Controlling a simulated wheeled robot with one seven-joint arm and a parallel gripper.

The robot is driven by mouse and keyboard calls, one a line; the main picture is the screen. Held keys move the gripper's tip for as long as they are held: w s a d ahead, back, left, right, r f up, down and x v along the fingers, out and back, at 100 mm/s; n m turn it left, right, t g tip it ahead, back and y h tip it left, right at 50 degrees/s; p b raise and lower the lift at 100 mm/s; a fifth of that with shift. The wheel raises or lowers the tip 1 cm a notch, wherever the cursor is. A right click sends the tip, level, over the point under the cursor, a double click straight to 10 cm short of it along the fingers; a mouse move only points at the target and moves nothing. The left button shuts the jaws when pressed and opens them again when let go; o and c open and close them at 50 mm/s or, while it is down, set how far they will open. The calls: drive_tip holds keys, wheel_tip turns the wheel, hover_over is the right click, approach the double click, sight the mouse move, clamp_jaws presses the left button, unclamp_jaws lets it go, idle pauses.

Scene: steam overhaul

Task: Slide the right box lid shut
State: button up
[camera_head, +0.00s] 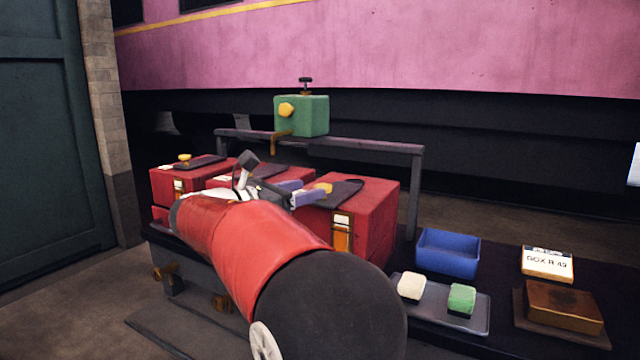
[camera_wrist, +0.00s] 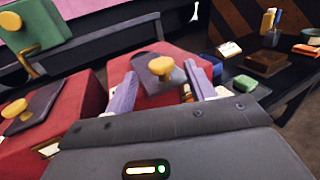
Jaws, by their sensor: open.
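The right box (camera_head: 380,215) is red with a brass-framed label on its front. It also shows in the wrist view (camera_wrist: 128,66). Its dark lid (camera_head: 350,189) lies on top and carries a yellow knob (camera_head: 323,187). In the wrist view the lid (camera_wrist: 150,62) and its knob (camera_wrist: 172,70) appear between my finger tips. My gripper (camera_head: 311,193) is open at the top of the right box, its two pale purple fingers (camera_wrist: 162,73) on either side of the knob with gaps showing. I cannot tell how far the lid covers the box opening.
Two more red boxes (camera_head: 165,187) stand to the left. A green block with a yellow knob (camera_head: 310,115) sits on a grey rail (camera_head: 375,147) behind. To the right are a blue bin (camera_head: 448,253), a tray (camera_head: 477,318) with two small blocks, and a brown block (camera_head: 563,305).

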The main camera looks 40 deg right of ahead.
sight(323, 185)
drive_tip(key=d, duration=0.5)
drive_tip(key=shift+d, duration=0.3)
clamp_jaws()
